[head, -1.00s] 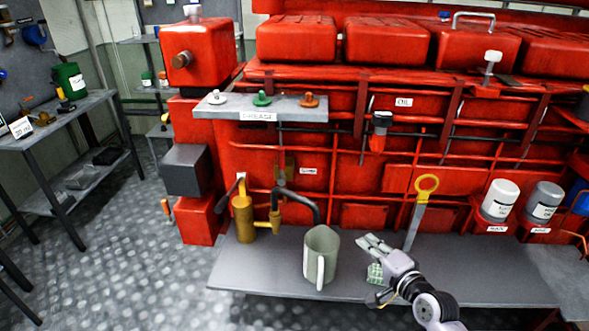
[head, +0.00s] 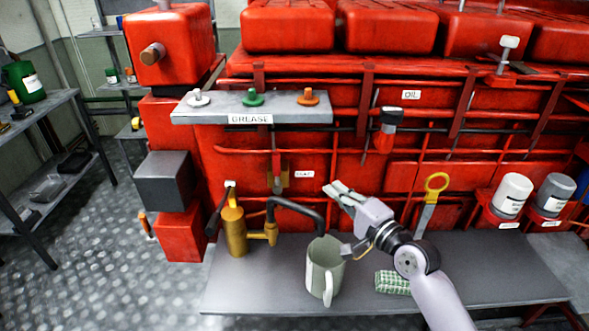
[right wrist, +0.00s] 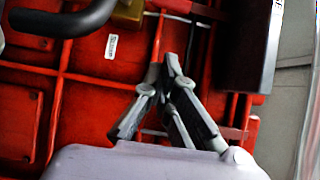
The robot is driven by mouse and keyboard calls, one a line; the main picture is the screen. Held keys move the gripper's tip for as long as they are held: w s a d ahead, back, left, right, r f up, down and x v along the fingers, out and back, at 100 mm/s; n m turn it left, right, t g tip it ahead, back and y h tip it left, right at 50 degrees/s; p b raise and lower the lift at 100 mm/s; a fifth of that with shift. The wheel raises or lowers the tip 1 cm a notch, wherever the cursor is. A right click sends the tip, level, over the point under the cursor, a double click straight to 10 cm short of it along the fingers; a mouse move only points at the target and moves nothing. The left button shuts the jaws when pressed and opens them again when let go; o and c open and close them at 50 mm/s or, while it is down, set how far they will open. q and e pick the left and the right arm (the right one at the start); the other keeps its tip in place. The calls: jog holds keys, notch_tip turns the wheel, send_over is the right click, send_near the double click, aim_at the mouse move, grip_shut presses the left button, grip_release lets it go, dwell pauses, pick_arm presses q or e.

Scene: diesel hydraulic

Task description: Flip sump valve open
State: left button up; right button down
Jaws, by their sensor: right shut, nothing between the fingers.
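A small valve with a brass body (head: 278,182) and an upright red lever (head: 276,160) sits on the red engine wall, under the grease shelf. A white label (head: 304,174) is beside it, too small to read. The brass body also shows at the top of the right wrist view (right wrist: 128,12), with the label (right wrist: 111,46) below it. My right gripper (head: 338,192) is shut and empty, to the right of the valve and slightly lower, apart from it. Its closed fingers (right wrist: 172,72) point toward the red wall. My left gripper is not in view.
A brass hand pump (head: 235,232) with a black curved spout (head: 300,210) stands left of a grey-green mug (head: 322,272). A green checked cloth (head: 392,283) lies under my right arm. A yellow-ringed dipstick (head: 434,187) is to the right. The grease shelf (head: 250,108) juts out above.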

aim_at(277, 167)
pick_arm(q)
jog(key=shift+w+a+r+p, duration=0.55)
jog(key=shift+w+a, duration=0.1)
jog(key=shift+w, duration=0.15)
pick_arm(e)
jog(key=s+a+x, duration=0.1)
jog(key=a+x, duration=0.1)
jog(key=x, duration=1)
jog(key=shift+a, duration=0.35)
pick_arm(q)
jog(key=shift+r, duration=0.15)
